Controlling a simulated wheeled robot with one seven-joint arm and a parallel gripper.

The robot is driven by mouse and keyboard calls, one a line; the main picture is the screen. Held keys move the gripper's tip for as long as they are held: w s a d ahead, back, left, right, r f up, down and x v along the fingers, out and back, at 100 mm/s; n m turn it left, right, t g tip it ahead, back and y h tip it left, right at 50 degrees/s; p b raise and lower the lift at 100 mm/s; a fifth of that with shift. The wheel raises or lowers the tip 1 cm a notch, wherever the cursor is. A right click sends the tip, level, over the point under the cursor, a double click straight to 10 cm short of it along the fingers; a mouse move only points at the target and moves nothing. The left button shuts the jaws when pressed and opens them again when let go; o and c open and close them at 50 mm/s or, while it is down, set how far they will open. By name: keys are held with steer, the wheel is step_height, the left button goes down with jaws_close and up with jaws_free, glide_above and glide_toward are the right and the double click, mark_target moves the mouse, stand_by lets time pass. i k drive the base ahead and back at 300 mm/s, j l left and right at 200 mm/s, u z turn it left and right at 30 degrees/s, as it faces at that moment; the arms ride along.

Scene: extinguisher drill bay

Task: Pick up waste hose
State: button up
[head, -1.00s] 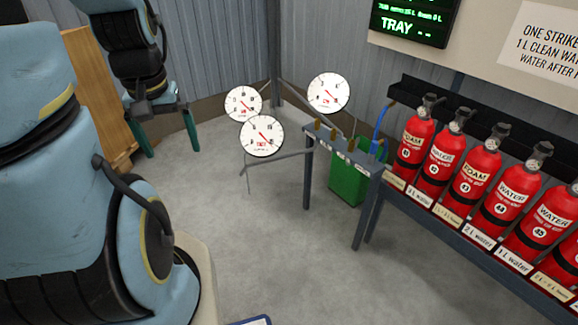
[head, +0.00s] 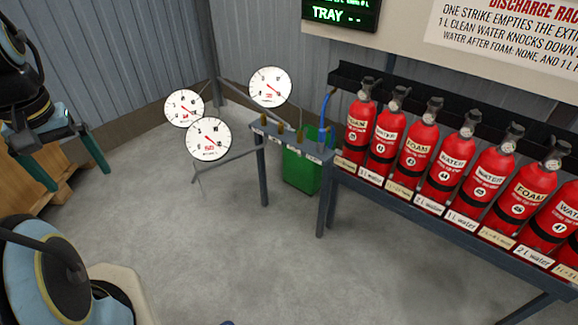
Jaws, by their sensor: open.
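A blue hose (head: 325,108), which looks like the waste hose, rises in a short curve at the right end of a small grey bench, by the green bin. Its lower end is hidden by the bench end, and I cannot tell whether it reaches into the bin. My gripper (head: 78,178) is at the left edge of the head view, its two dark green fingers spread apart and pointing down. Nothing shows between them. It is far left of the hose, with the gauges between them in the picture.
Several red extinguishers (head: 418,145) fill a rack at right. A wooden crate (head: 32,188) is behind my gripper. The middle floor (head: 230,250) is clear.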

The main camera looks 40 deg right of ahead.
mark_target(320, 138)
steer(key=i+l+z, duration=0.25)
steer(key=i+l, duration=0.15)
steer(key=l, duration=0.25)
steer(key=i+l+z, duration=0.25)
steer(key=i+l, duration=0.15)
steer(key=l, duration=0.2)
